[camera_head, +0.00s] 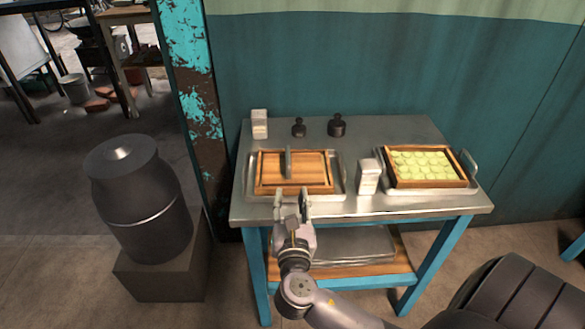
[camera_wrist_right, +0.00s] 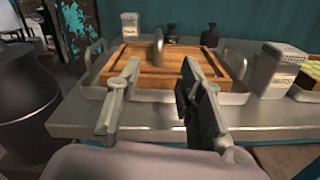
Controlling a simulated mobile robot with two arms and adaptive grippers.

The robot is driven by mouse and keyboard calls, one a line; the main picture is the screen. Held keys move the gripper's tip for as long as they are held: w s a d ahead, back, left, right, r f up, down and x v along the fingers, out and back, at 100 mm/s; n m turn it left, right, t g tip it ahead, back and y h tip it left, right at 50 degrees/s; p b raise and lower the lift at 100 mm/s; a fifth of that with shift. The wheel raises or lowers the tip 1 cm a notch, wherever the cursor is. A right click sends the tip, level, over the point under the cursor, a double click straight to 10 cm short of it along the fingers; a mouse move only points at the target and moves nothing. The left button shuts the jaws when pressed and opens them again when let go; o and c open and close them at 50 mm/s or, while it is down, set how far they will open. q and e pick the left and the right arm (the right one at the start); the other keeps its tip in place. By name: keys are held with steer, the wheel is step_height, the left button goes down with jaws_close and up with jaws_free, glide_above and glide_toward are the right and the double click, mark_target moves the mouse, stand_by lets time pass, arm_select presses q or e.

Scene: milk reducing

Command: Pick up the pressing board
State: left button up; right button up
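The pressing board (camera_head: 310,165) is a wooden board with a dark upright handle (camera_head: 289,162). It lies in a wooden frame inside a metal tray (camera_head: 339,188) on the left part of the table. In the right wrist view the board (camera_wrist_right: 195,62) is straight ahead, with its grey handle (camera_wrist_right: 158,45) standing up. My right gripper (camera_head: 292,203) is at the table's front edge, in front of the tray and apart from the board. In the right wrist view its fingers (camera_wrist_right: 158,95) are spread with nothing between them. My left gripper is not in view.
A second tray (camera_head: 473,160) with a wooden frame of pale yellow pieces (camera_head: 421,166) is at the right. A white box (camera_head: 369,177) stands between the trays. Another white box (camera_head: 259,124) and two dark weights (camera_head: 337,125) stand behind. A dark milk can (camera_head: 135,195) is left of the table.

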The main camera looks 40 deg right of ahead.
mark_target(289, 169)
steer(key=x, duration=1)
steer(key=shift+p+x, duration=0.45)
steer(key=shift+x, duration=2.5)
steer(key=shift+a+r, duration=0.1)
steer(key=shift+r, duration=0.1)
steer(key=shift+c, duration=0.2)
jaws_close()
